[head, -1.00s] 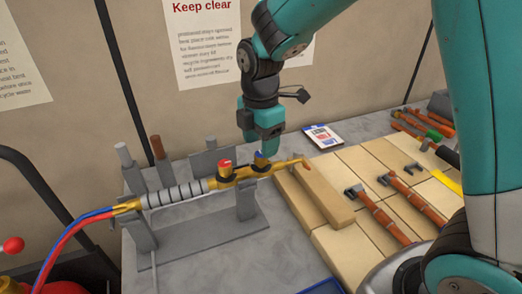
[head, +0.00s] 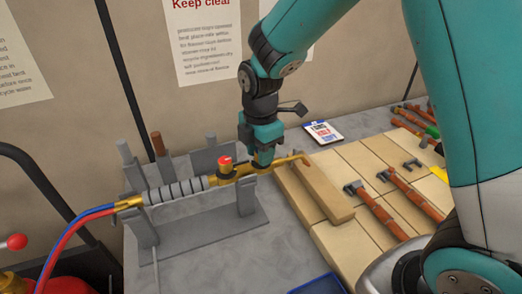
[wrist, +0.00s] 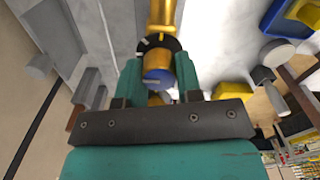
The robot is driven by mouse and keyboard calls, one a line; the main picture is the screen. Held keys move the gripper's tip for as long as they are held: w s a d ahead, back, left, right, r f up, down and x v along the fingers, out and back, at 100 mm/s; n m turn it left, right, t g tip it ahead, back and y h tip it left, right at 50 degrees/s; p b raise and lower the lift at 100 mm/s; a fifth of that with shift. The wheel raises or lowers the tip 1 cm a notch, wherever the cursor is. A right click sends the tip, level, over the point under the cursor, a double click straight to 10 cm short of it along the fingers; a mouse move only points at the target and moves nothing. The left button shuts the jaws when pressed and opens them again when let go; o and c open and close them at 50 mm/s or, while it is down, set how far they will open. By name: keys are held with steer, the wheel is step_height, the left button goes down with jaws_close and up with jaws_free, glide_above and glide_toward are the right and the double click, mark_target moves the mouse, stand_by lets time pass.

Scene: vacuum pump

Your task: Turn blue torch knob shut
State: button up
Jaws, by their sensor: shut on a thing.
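The brass torch (head: 290,161) lies across a grey stand, with its ribbed grey handle (head: 180,192) to the left and its bent tip to the right. A red knob (head: 225,165) stands up on the torch body. The blue knob (wrist: 158,78) shows between the teal fingers in the wrist view, with a dark ring and a white mark beside it. My gripper (head: 262,158) is down on the torch from above, right of the red knob, and shut on the blue knob. In the head view its fingers hide the blue knob.
The grey stand (head: 205,233) has upright posts and holds tools behind the torch. Pale bricks (head: 340,235) and a block lie to the right, with copper pipe pieces (head: 383,208) on them. A clipboard card (head: 323,131) lies behind. Red and blue hoses (head: 80,228) run off left.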

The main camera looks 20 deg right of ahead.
steer(key=m, duration=0.9)
steer(key=shift+w, duration=0.1)
steer(key=m, duration=0.4)
steer(key=shift+m, duration=0.3)
steer(key=shift+d+m, duration=0.1)
steer(key=shift+m, duration=2)
steer(key=o, duration=0.9)
steer(key=shift+o, duration=0.2)
step_height(320, 180, up, 18)
steer(key=b, duration=0.2)
steer(key=shift+f, duration=0.25)
